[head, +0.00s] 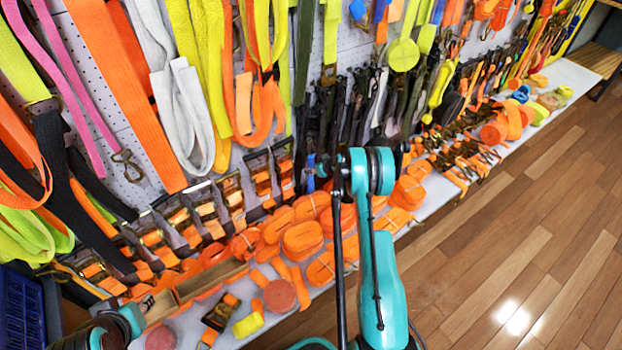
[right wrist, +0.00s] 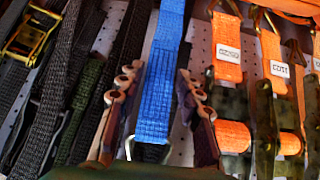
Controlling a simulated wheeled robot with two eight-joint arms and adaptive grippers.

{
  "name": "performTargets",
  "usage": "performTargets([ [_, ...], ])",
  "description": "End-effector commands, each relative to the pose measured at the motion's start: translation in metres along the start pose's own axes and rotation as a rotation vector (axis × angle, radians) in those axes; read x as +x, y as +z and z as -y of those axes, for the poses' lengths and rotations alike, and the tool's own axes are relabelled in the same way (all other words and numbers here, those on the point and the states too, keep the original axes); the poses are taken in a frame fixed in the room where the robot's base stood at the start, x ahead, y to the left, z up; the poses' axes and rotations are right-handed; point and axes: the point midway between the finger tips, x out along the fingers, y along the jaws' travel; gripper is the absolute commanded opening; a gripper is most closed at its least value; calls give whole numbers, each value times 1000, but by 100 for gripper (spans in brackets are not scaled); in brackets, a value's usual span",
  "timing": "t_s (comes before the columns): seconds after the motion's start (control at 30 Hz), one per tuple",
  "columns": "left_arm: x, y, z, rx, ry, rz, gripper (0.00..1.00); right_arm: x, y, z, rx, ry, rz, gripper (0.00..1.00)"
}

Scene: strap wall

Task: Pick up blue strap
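The blue strap (right wrist: 163,72) hangs upright in the middle of the right wrist view. My right gripper (right wrist: 157,82) is open, with one finger on each side of the strap. Gaps show between the strap and both fingers. In the head view, a small blue piece (head: 311,174) that looks like this strap shows just left of my right gripper (head: 325,168), which is mostly hidden by my teal arm. My left gripper (head: 147,302) is at the lower left by the shelf; its fingers are too unclear to judge.
Black straps (right wrist: 82,95) hang left of the blue strap, and orange labelled straps (right wrist: 228,50) hang close on its right. Rolled orange straps (head: 303,238) crowd the white shelf (head: 405,237) below the pegboard. The wooden floor (head: 520,230) at right is clear.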

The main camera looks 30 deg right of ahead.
Motion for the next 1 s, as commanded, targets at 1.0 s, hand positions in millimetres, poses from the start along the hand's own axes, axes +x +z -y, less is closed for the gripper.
performTargets([
  [1.0, -8, -5, 0, 0, 0, 0, 31, -10, -24, 11, -1, -2, 0, 0],
])
